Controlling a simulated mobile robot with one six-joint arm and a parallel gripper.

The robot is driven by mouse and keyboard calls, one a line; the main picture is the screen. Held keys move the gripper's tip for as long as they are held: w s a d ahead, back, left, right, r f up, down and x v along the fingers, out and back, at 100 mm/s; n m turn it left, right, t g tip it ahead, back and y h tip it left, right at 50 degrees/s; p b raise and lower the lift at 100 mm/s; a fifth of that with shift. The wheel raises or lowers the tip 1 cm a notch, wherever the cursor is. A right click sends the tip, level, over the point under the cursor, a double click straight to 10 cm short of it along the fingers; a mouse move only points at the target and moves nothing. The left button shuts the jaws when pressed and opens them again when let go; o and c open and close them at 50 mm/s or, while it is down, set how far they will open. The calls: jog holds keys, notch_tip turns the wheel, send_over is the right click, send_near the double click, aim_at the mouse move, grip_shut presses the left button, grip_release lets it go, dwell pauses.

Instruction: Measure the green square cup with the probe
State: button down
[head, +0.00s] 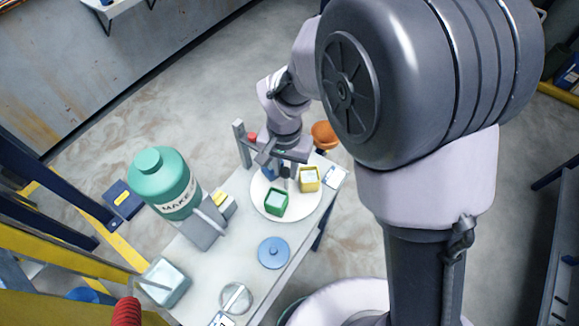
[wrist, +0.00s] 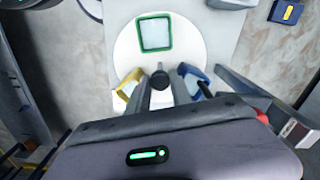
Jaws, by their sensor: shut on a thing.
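The green square cup (head: 276,203) stands on a white round plate (head: 291,213) on the table, with a pale, flat-looking fill. It also shows at the top of the wrist view (wrist: 155,34). My gripper (head: 286,167) is over the plate, behind the green cup and apart from it. In the wrist view my gripper (wrist: 162,92) is shut on a dark, slim thing with a round end, which looks like the probe (wrist: 160,77). The probe's lower tip is hard to make out. A yellow square cup (head: 309,180) and a blue cup (wrist: 191,74) flank the fingers.
A teal tank (head: 162,185) stands on the table's left side. A blue round lid (head: 274,253), a round dish (head: 236,298) and a clear box (head: 165,283) lie nearer the front. A grey post (head: 241,144) rises behind the plate; an orange bowl (head: 323,134) is beyond.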

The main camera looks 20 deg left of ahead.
jog(key=shift+m+b, duration=1)
jog(key=shift+m, duration=1.4)
jog(key=shift+m+b, duration=1.2)
jog(key=shift+m, duration=1.5)
jog(key=shift+m+b, duration=1.2)
jog(key=shift+m, duration=1.4)
jog(key=shift+m+b, duration=0.95)
jog(key=shift+m, duration=1.65)
jog(key=c, duration=1.1)
grip_release()
jog(key=shift+c, duration=0.2)
jog(key=shift+r, duration=0.15)
